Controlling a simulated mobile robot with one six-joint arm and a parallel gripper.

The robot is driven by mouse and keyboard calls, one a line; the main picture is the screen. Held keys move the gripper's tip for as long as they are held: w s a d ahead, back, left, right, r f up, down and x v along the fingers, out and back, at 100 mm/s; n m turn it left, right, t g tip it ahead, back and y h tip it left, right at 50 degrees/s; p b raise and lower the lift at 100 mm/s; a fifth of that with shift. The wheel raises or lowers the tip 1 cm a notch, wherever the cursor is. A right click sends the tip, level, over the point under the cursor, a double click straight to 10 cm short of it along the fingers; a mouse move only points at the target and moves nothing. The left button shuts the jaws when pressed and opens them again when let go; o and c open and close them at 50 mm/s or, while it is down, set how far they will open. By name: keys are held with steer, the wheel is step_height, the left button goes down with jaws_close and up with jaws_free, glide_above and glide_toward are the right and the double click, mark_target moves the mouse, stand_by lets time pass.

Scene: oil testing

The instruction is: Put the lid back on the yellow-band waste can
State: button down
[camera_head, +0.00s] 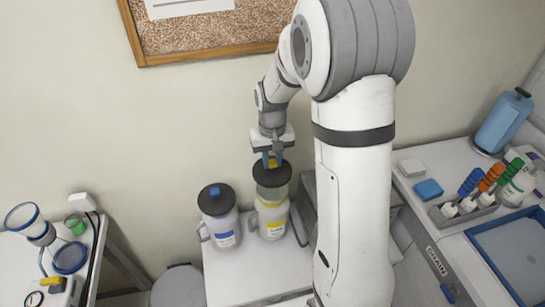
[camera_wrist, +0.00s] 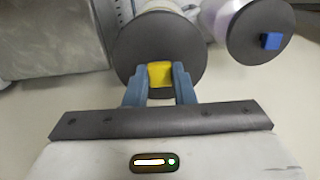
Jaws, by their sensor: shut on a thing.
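The yellow-band waste can (camera_head: 272,222) is pale, with a side handle, and stands on the white bench against the wall. Its dark round lid (camera_head: 272,177) has a yellow knob and is directly above the can. A greyish zone shows between lid and yellow band; I cannot tell exactly how large any gap is. My gripper (camera_head: 272,161) points down, its blue-grey fingers shut on the yellow knob. In the wrist view, my gripper (camera_wrist: 159,78) grips the knob on both sides, and the lid (camera_wrist: 135,50) hides most of the can.
A similar can with a blue label and blue-knobbed lid (camera_head: 216,197) stands close on the left; its lid also shows in the wrist view (camera_wrist: 245,28). A grey box (camera_head: 308,190) is close on the right. The white bench (camera_head: 255,275) is clear in front of the cans.

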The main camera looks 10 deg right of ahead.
mark_target(272, 169)
steer(key=shift+f, duration=0.15)
steer(key=shift+f+b, duration=2.25)
steer(key=shift+f, duration=0.85)
steer(key=shift+f+b, duration=0.15)
steer(key=shift+b, duration=0.3)
stand_by(0.3)
steer(key=c, duration=1.1)
jaws_free()
steer(key=shift+c, duration=0.2)
steer(key=shift+o, duration=0.3)
steer(key=o, duration=0.4)
